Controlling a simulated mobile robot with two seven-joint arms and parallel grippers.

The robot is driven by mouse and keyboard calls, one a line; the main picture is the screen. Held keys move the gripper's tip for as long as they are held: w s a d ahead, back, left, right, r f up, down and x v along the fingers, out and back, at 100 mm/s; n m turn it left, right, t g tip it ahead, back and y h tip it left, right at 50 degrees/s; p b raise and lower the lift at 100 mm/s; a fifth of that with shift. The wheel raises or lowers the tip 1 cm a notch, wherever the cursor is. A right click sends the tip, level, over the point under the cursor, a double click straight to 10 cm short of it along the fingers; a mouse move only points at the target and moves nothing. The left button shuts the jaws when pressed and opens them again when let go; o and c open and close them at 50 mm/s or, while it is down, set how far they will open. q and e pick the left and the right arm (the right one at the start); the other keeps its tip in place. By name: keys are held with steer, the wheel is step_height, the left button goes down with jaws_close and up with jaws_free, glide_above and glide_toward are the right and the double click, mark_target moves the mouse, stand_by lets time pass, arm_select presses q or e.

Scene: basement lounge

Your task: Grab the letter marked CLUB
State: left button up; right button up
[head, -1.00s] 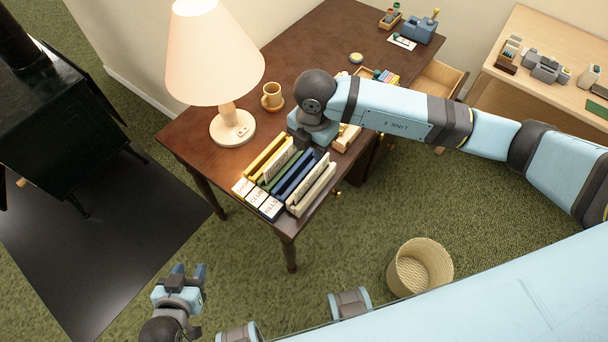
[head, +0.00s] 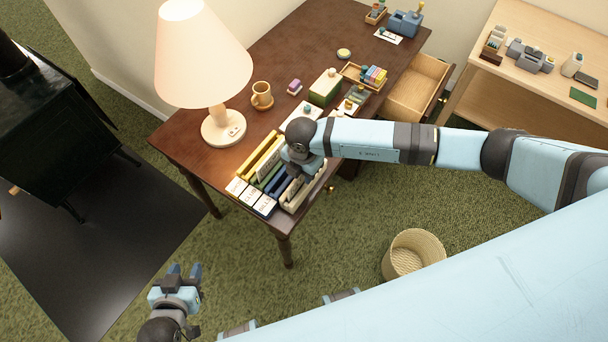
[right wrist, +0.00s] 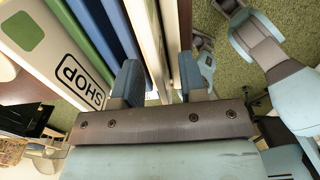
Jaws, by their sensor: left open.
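The letter sorter (head: 251,203) stands at the near corner of the dark desk, with yellow, green, blue and cream dividers and front labels that seem to read SHOP, CLUB and BILLS. A letter marked SHOP (right wrist: 62,62) stands upright in it, at left in the right wrist view. No letter face marked CLUB is readable; cream pieces (head: 307,188) stand at the sorter's right side. My right gripper (right wrist: 160,78) is open, its fingers down at the sorter's right part with cream edges (right wrist: 146,45) between or behind them; contact is unclear. My left gripper (head: 186,270) is open, low and empty over the carpet.
A green box (head: 324,90) and a small tray stand farther right. A drawer (head: 416,88) is open. A wicker basket (head: 412,256) stands on the carpet.

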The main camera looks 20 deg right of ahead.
steer(key=shift+f, duration=0.25)
jaws_close()
steer(key=shift+r, duration=0.1)
